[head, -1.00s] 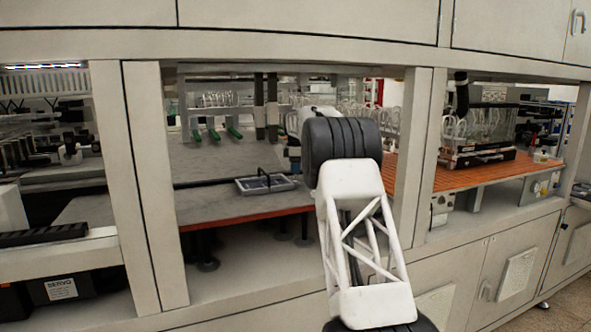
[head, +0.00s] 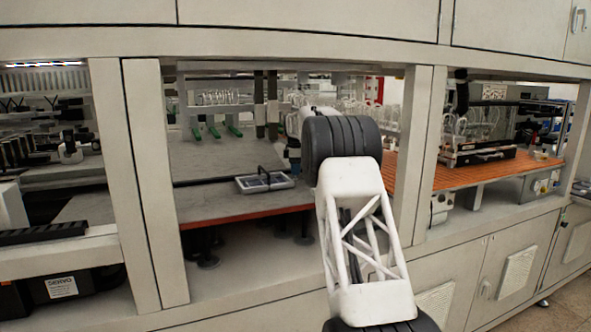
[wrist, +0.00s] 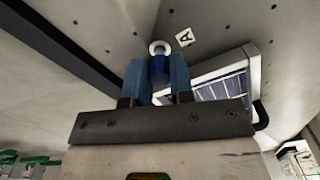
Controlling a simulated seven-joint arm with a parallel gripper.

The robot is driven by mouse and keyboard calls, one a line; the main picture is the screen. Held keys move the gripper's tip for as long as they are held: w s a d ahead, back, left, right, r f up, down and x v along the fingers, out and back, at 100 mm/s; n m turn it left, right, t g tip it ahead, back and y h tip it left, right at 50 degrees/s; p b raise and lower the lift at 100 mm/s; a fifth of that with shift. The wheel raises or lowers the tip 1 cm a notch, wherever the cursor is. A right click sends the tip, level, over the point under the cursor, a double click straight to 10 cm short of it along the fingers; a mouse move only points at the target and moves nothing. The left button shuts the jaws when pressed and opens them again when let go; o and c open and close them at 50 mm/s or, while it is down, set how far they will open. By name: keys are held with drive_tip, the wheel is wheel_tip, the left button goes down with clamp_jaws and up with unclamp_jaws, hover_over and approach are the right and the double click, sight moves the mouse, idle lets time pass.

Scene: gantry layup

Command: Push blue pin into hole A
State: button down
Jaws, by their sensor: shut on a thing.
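In the wrist view, my gripper (wrist: 158,64) is shut on the blue pin (wrist: 159,72), which lies between its two blue fingers. A pale round ring (wrist: 159,47) shows just beyond the pin, at the surface. I cannot tell whether it is the rim of hole A or part of the pin, nor how deep the pin sits. A white label "A" (wrist: 184,37) is on the grey surface just right of the ring. In the head view, my arm hides the pin and most of the gripper.
A shallow tray with a dark handle (head: 242,187) lies on the grey bench (head: 205,207); its panelled inside shows close right of the fingers in the wrist view (wrist: 222,88). Cabinet posts (head: 152,180) frame the opening.

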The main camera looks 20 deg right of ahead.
drive_tip(key=shift+f, duration=0.9)
drive_tip(key=c, duration=0.9)
unclamp_jaws()
drive_tip(key=shift+r, duration=0.1)
drive_tip(key=shift+r, duration=3.8)
